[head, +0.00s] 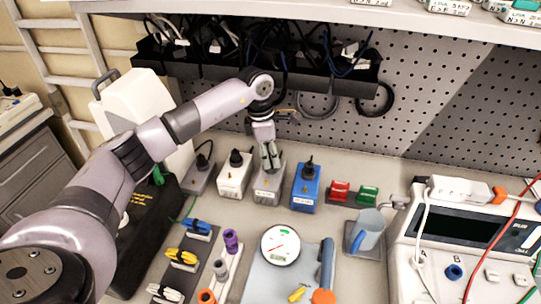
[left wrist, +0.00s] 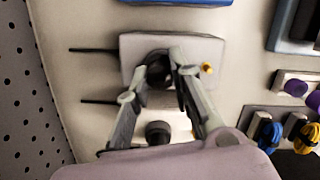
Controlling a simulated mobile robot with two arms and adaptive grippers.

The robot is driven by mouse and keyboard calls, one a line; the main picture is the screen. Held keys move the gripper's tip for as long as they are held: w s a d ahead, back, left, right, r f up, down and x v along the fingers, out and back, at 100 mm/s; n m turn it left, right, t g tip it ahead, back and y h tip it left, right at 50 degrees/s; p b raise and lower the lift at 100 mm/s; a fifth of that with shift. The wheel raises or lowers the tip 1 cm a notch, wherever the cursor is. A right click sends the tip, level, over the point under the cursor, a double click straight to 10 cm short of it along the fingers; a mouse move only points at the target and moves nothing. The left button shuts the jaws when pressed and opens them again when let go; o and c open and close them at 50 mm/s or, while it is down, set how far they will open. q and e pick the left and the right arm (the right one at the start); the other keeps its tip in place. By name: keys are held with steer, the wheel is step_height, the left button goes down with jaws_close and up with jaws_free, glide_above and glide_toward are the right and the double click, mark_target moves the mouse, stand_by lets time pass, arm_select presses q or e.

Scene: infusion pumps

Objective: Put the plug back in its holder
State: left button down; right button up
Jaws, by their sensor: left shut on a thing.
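My left gripper (head: 270,160) is over a grey holder box (head: 268,187) in the row at the back of the bench, pointing down. The same box (left wrist: 135,45) is right beneath the plug. I cannot tell whether the plug is seated in it or just above it. My right gripper is not in view.
A white box (head: 232,183) with a black plug stands left of the grey box, and a blue box (head: 305,190) with a plug stands right. A pegboard (head: 430,130) closes the back.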

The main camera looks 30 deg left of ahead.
arm_select(q)
steer(key=c, duration=1.3)
jaws_free()
steer(key=shift+c, duration=0.2)
steer(key=o, duration=0.5)
steer(key=shift+r+p, duration=2)
steer(key=shift+r, duration=1.5)
